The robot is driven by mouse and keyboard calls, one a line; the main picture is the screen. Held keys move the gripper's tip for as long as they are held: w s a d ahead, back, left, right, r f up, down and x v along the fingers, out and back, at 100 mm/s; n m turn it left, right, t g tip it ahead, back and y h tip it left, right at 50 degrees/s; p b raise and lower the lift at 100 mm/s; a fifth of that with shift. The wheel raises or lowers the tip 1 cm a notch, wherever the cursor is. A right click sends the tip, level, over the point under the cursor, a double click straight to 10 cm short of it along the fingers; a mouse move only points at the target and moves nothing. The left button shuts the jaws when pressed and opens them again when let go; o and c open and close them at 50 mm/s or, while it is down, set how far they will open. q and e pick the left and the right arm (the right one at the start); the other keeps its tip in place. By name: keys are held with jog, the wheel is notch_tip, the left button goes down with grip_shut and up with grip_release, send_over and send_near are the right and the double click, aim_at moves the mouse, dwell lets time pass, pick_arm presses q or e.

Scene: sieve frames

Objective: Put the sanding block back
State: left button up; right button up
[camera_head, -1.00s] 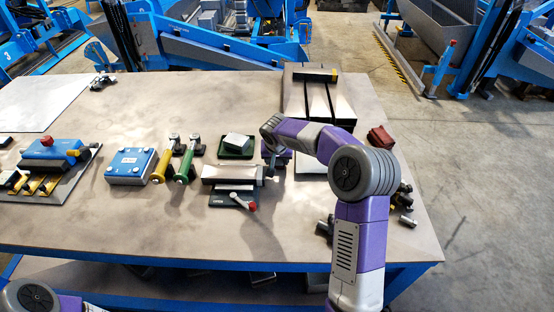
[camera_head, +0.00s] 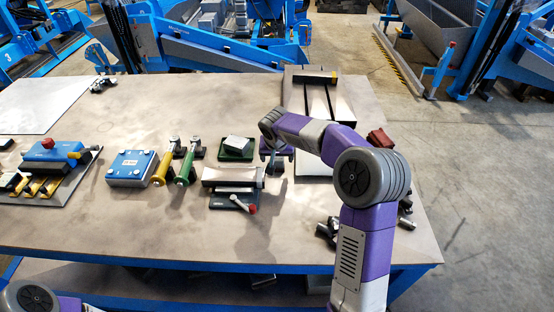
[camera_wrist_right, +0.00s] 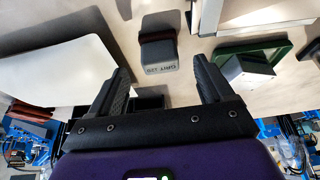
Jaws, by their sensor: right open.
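The sanding block (camera_wrist_right: 158,52) shows in the right wrist view as a small dark grey block with a brownish band and grit lettering on its near face. It lies on the table, beyond and between the fingertips, with a gap to both. My right gripper (camera_wrist_right: 160,80) is open and empty. In the head view my right gripper (camera_head: 275,165) hangs over the table just right of the green tray (camera_head: 237,156). I cannot make out the block there; the gripper and wrist probably cover it. My left gripper is out of view.
The green tray (camera_wrist_right: 285,50) holds a pale block. A grey vise-like tool (camera_head: 230,177) stands in front of it.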

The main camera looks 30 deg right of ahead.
jog(key=v, duration=0.7)
jog(key=shift+r+p, duration=0.3)
jog(key=shift+p, duration=0.15)
